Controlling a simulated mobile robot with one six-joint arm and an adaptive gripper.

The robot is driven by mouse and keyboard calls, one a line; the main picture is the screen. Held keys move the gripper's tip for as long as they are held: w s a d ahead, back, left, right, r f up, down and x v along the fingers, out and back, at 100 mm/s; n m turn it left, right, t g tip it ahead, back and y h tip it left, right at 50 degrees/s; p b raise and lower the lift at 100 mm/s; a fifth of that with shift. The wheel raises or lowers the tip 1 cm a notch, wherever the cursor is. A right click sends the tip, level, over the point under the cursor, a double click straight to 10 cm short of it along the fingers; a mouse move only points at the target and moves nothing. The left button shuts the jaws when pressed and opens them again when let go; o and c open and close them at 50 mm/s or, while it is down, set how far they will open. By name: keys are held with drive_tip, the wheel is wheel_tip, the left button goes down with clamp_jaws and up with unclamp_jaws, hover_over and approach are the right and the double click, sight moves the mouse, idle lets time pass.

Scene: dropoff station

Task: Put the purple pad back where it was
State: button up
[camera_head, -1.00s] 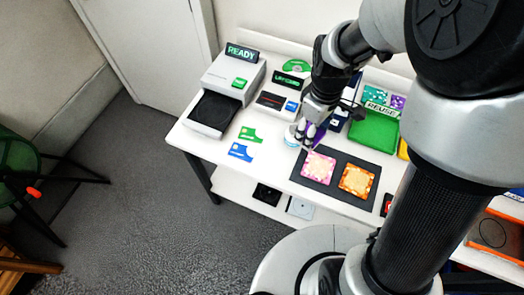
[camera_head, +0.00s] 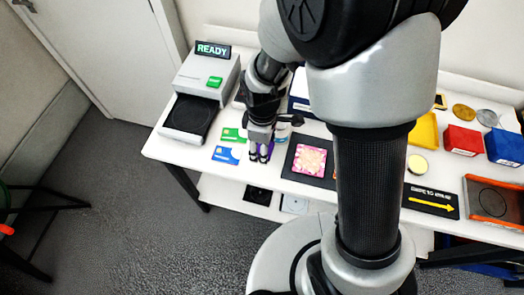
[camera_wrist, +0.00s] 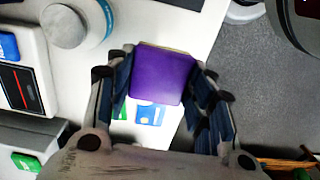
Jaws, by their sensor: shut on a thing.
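My gripper (camera_head: 261,150) is at the front part of the white table, left of the black mat (camera_head: 291,163). It is shut on the purple pad (camera_wrist: 163,76), which shows between both fingers in the wrist view. In the head view only a small purple part shows between the fingertips. The pad appears held above the table; the height is hard to tell. A pink pad (camera_head: 310,160) lies on the mat. My arm hides the mat's right part.
A blue card (camera_head: 226,155) and a green card (camera_head: 234,134) lie just left of my gripper. The READY machine (camera_head: 203,92) stands behind them. A round white-and-blue item (camera_wrist: 78,28) stands near my gripper. Boxes and a yellow tray (camera_head: 424,131) are at right.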

drive_tip(key=shift+f+b, duration=0.75)
drive_tip(key=shift+f, duration=2)
drive_tip(key=shift+f, duration=0.15)
drive_tip(key=o, duration=1.1)
wheel_tip(320, 180, up, 13)
drive_tip(key=p, duration=0.4)
drive_tip(key=shift+f, duration=0.15)
drive_tip(key=s+d+r+m+t, duration=0.2)
drive_tip(key=s+d+r+m, duration=0.3)
drive_tip(key=r, duration=0.5)
drive_tip(key=s+d+r+m+t, duration=0.2)
drive_tip(key=s+d+r+m, duration=0.3)
drive_tip(key=s+r+m, duration=0.3)
drive_tip(key=shift+s+d+r+m+t, duration=0.3)
drive_tip(key=shift+d+r+m, duration=0.15)
drive_tip(key=shift+r, duration=0.45)
